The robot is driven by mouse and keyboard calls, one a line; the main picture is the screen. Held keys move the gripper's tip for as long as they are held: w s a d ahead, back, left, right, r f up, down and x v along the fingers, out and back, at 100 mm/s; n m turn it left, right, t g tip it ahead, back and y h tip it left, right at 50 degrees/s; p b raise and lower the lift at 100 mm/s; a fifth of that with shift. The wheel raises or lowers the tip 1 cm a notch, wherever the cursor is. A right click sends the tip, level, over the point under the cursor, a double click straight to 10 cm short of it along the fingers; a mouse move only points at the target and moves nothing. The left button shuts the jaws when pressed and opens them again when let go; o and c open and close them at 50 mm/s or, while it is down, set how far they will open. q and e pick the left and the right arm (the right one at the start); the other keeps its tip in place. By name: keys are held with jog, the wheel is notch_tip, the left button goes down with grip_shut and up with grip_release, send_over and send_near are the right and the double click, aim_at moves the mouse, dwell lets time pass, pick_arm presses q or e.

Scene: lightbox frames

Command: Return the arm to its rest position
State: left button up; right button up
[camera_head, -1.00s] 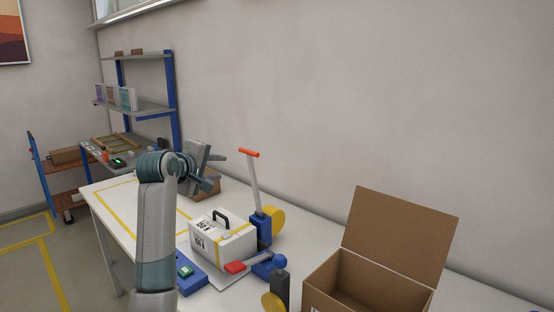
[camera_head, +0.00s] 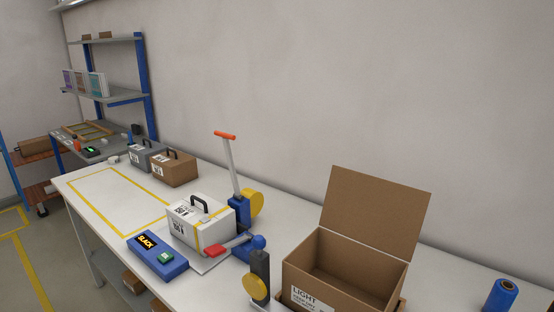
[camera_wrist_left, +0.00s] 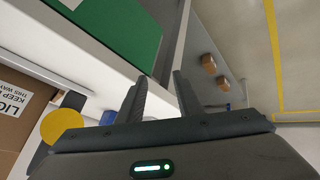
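My left arm is out of the head view. The left gripper (camera_wrist_left: 158,78) shows in the left wrist view, its two dark fingers apart and nothing between them. It is close to the workbench side, with floor visible beyond the fingers. The right gripper is in neither view. In the head view the white workbench (camera_head: 110,230) runs along the wall. A white case (camera_head: 185,228) with a black handle and yellow strap stands on it, beside a blue tool (camera_head: 240,212) with an orange-handled lever.
An open cardboard box (camera_head: 345,282) marked LIGHT stands at the right, with a blue roll (camera_head: 500,296) beyond it. A blue SLACK unit (camera_head: 157,256) lies near the front edge. Grey (camera_head: 143,158) and brown (camera_head: 174,171) cases stand at the back. The yellow-outlined bench area is clear.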

pick_arm(q)
jog(key=s+d+f+m+g, duration=0.1)
jog(key=s+f+m+g, duration=0.2)
jog(key=s, duration=1.2)
jog(key=s+f+m+g, duration=0.1)
jog(key=s+f+m, duration=0.3)
jog(key=s, duration=1.1)
notch_tip(320, 180, down, 29)
jog(key=g, duration=0.1)
jog(key=s+a+f+g+b, duration=0.1)
jog(key=s+a+f, duration=0.2)
jog(key=s+f, duration=1.6)
jog(key=shift+g+y, duration=0.3)
jog(key=shift+y, duration=0.1)
